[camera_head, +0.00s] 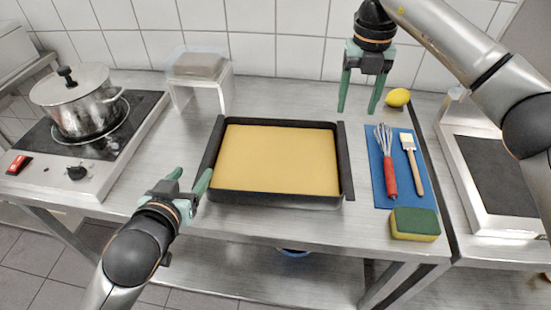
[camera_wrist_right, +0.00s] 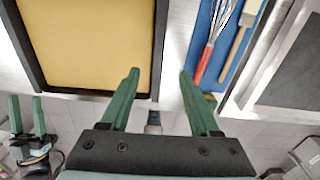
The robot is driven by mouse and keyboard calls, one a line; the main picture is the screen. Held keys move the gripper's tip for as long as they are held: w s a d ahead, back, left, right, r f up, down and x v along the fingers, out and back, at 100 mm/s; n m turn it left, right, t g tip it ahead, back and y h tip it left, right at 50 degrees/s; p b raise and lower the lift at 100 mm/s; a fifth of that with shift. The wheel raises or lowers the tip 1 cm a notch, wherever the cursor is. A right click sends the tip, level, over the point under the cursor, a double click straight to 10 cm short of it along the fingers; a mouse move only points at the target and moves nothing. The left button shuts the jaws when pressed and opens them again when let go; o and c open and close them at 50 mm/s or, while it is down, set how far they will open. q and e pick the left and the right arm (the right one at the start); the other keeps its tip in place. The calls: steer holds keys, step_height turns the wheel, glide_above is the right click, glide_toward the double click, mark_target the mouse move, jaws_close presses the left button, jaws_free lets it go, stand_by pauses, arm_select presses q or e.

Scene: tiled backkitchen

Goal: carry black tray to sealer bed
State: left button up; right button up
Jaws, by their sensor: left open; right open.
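The black tray (camera_head: 345,175), filled with a flat yellow layer, lies on the steel table in the middle of the head view. It also shows at upper left in the right wrist view (camera_wrist_right: 28,50). My left gripper (camera_head: 190,178) is open and empty at the tray's left front corner; contact cannot be told. My right gripper (camera_head: 358,110) is open and empty, above the table behind the tray's right back corner. In the right wrist view its fingers point toward the tray's right side. The sealer bed appears to be the dark plate (camera_head: 492,170) in a steel frame at right.
A blue mat (camera_head: 378,170) with a whisk (camera_head: 388,165) and brush (camera_head: 411,160) lies between tray and sealer. A sponge (camera_head: 415,223) and lemon (camera_head: 397,97) sit nearby. A pot (camera_head: 85,105) stands on the left hob; a small white stand (camera_head: 222,90) is behind the tray.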

mark_target(209, 152)
arm_select(q)
steer(key=x, duration=1.2)
steer(key=shift+w+f, duration=0.2)
steer(key=shift+w, duration=0.05)
arm_select(e)
step_height(209, 152, down, 13)
steer(key=shift+a+r, duration=0.1)
steer(key=shift+r, duration=0.05)
arm_select(q)
jaws_close()
arm_select(e)
jaws_close()
arm_select(q)
steer(key=shift+r, duration=0.25)
arm_select(e)
steer(key=shift+w+r, duration=0.15)
steer(key=shift+r, duration=0.15)
